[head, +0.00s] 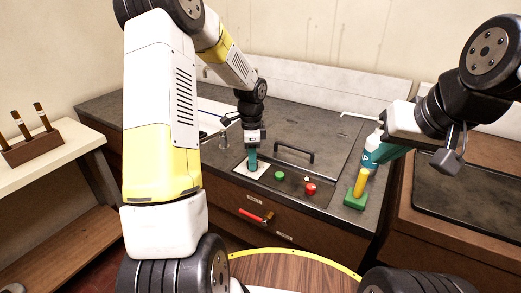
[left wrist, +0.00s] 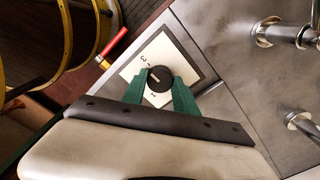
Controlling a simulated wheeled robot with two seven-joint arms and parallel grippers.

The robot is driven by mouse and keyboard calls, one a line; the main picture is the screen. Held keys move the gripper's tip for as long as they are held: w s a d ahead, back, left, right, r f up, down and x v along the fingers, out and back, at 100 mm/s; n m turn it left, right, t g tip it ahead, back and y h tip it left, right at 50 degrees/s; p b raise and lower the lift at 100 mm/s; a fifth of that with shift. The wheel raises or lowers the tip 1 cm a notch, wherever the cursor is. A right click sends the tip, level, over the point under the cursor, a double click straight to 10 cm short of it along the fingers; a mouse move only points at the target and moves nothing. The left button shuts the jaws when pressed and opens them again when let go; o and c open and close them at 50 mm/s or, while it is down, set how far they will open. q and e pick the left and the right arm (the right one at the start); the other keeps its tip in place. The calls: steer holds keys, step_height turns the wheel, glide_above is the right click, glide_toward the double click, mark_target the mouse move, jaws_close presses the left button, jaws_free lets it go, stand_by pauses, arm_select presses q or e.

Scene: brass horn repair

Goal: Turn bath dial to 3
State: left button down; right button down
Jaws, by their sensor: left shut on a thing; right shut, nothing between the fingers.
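The bath dial (left wrist: 159,79) is a round black knob with a pale line across its top, on a white plate (left wrist: 188,58). A 3 shows on the plate at the knob's upper left, and another mark shows below it. My left gripper (left wrist: 159,86) is shut on the knob, one green finger on each side. In the head view my left gripper (head: 252,160) points down at the white plate (head: 243,173), hiding the knob. My right gripper (head: 376,158) is shut and empty, raised at the right in front of a white bottle (head: 375,138).
A green button (head: 280,176) and a red button (head: 311,188) sit right of the dial, near a black bar handle (head: 294,152). A yellow-handled green block (head: 355,201) stands at the counter's right. A red handle (head: 251,215) is on the cabinet front. Metal taps (left wrist: 268,32) stand near the dial.

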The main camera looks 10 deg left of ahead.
arm_select(q)
steer(key=shift+w+r, duration=0.1)
stand_by(0.3)
steer(key=c, duration=1)
jaws_free()
steer(key=shift+o, duration=0.2)
steer(key=shift+r, duration=3.9)
steer(key=s+r+n+t, duration=0.3)
steer(key=s+r+n, duration=0.4)
steer(key=s+r, duration=0.5)
steer(key=s+d+r+n+t+h, duration=0.2)
steer(key=s+n, duration=0.5)
steer(key=s, duration=0.5)
steer(key=shift+s+r+t, duration=0.3)
steer(key=shift+r+t, duration=0.3)
steer(key=shift+r, duration=0.05)
